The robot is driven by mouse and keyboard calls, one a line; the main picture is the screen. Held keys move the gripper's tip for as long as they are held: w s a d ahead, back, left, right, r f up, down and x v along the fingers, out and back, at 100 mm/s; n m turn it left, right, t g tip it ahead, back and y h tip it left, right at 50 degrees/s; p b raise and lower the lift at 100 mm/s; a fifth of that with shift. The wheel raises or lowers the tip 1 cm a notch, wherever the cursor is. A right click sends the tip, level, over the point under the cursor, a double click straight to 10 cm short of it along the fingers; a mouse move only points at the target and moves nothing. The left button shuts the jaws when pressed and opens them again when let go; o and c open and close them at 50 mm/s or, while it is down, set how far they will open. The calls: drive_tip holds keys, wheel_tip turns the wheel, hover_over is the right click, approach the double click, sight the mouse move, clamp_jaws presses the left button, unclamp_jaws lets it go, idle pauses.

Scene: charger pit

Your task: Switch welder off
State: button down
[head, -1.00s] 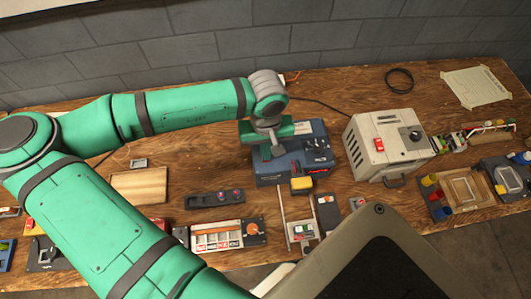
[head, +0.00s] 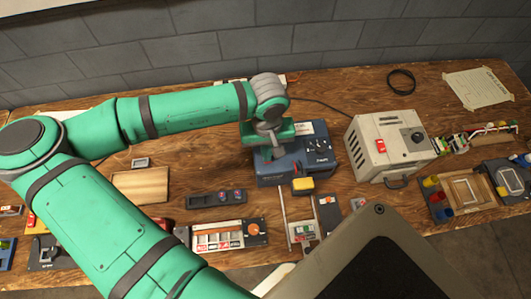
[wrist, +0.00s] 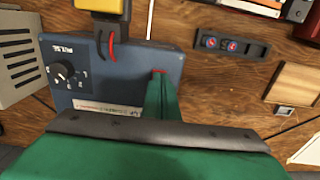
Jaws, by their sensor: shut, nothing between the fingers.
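The welder appears to be the blue box (head: 292,172) on the wooden bench, below and right of my gripper in the head view. In the wrist view its blue casing (wrist: 95,85) shows a black knob (wrist: 63,71) marked PULSE. A small red part (wrist: 158,71), possibly its switch, shows at the fingertips. My gripper (head: 271,150) is over the box's left part, with its shut fingers (wrist: 160,85) pointing at that red part. Most of the red part is hidden by the fingers, so I cannot tell its position or whether they touch.
A yellow block (head: 303,185) is at the box's front edge. A light grey unit (head: 372,155) with a red switch stands to the right. A dark strip with two buttons (head: 215,199) and a wooden board (head: 140,186) lie left. The bench behind the grey unit is mostly clear.

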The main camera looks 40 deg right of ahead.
drive_tip(key=shift+s+d+r, duration=0.1)
drive_tip(key=shift+s+r, duration=0.05)
drive_tip(key=shift+r, duration=3.3)
